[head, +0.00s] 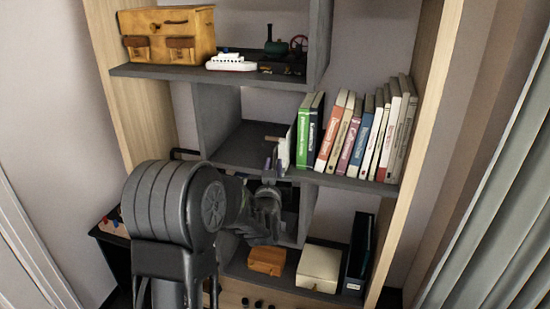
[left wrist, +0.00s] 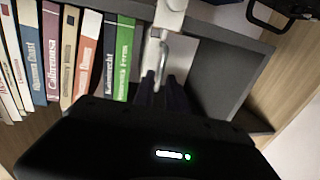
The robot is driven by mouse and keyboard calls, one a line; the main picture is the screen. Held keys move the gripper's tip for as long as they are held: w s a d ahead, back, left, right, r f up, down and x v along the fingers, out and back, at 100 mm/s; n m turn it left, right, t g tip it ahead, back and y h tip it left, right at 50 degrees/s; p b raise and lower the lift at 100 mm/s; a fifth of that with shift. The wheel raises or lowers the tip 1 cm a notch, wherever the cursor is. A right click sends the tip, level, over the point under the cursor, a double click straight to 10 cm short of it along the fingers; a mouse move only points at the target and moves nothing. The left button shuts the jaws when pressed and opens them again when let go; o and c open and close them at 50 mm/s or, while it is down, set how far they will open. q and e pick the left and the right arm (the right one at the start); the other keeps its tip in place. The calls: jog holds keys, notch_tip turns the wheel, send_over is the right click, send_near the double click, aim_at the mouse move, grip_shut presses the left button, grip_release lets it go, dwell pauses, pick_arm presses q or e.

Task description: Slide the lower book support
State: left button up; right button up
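The lower book support is a pale upright piece (head: 284,152) on the middle shelf, at the left end of the book row, next to a green book (head: 304,132). In the left wrist view it is a whitish part (left wrist: 170,18) with a shiny metal loop (left wrist: 163,62). My left gripper (head: 271,165) is at the shelf's front edge, just left of and close to the support. In the left wrist view its dark fingertips (left wrist: 164,86) are close together at the loop. Whether they touch or grip it is unclear. My right gripper is out of view.
Several books (head: 352,135) lean along the right of the middle shelf (head: 345,182). Its left part is bare up to a grey divider (head: 215,118). Above are a wooden case (head: 168,35) and a white toy ship (head: 231,62). Below stand an orange box (head: 267,261) and a cream box (head: 319,268).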

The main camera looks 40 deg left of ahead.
aim_at(275, 160)
pick_arm(q)
jog(key=x, duration=0.4)
jog(key=shift+p, duration=0.3)
grip_shut()
dwell(1.1)
